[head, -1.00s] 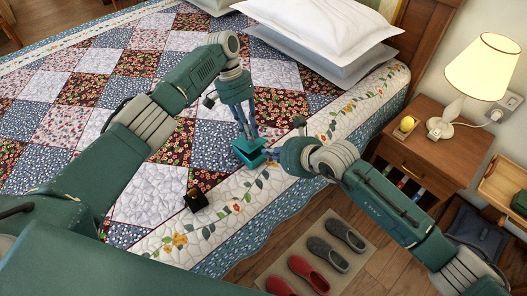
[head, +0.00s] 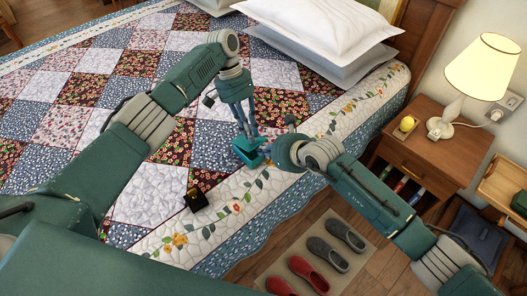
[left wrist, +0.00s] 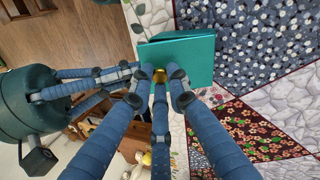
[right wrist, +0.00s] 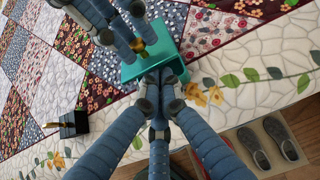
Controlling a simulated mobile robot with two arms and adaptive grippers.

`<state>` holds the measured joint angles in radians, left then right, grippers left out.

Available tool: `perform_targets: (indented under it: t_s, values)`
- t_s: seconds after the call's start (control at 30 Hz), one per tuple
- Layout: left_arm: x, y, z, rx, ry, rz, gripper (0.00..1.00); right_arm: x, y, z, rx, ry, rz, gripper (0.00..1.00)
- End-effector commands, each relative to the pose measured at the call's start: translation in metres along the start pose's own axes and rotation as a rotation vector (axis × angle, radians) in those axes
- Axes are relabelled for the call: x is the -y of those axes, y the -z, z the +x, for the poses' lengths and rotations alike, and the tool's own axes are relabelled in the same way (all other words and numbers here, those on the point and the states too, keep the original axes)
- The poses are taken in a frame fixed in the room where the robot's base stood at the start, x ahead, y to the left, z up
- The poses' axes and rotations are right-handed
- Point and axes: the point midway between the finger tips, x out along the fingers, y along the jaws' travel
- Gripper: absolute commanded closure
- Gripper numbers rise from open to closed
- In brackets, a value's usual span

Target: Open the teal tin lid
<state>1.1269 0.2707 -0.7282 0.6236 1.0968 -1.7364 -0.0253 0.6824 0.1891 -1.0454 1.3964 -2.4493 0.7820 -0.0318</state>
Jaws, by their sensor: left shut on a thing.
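The teal tin (head: 246,156) sits on the quilt near the bed's edge. Its flat teal top and a small gold knob (left wrist: 160,75) show in the left wrist view. My left gripper (head: 243,134) reaches down from above, with its fingertips closed around the knob. My right gripper (right wrist: 162,80) is low at the tin's near side, its fingertips close together against the teal wall. Whether they pinch any part of the tin is hidden. The gap between lid and body cannot be made out clearly.
A small black box with a gold detail (head: 195,199) lies on the quilt left of the tin. White pillows (head: 318,32) lie behind. A nightstand (head: 431,135) with a lit lamp stands right. Slippers (head: 325,252) rest on a floor mat below the bed's edge.

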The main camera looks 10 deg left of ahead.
Motion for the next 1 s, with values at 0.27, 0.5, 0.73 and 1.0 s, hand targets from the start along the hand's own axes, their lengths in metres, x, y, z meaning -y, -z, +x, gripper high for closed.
perform_targets:
  t_s: [0.27,0.5,0.73,1.0]
  values:
    - [0.0,-0.002,0.006,0.009,0.0,-0.002,0.65,-0.002,-0.016,-0.003,0.031,-0.003,-0.004,1.0]
    - [0.0,-0.002,0.006,0.009,0.0,-0.001,0.65,-0.002,-0.015,-0.003,0.029,-0.003,-0.004,1.0]
    - [0.0,-0.001,-0.008,0.005,0.0,0.0,0.65,-0.002,-0.013,-0.002,0.026,-0.004,-0.004,1.0]
    - [0.0,0.0,-0.064,0.003,0.0,-0.002,0.65,-0.002,-0.01,-0.002,0.02,-0.003,-0.003,1.0]
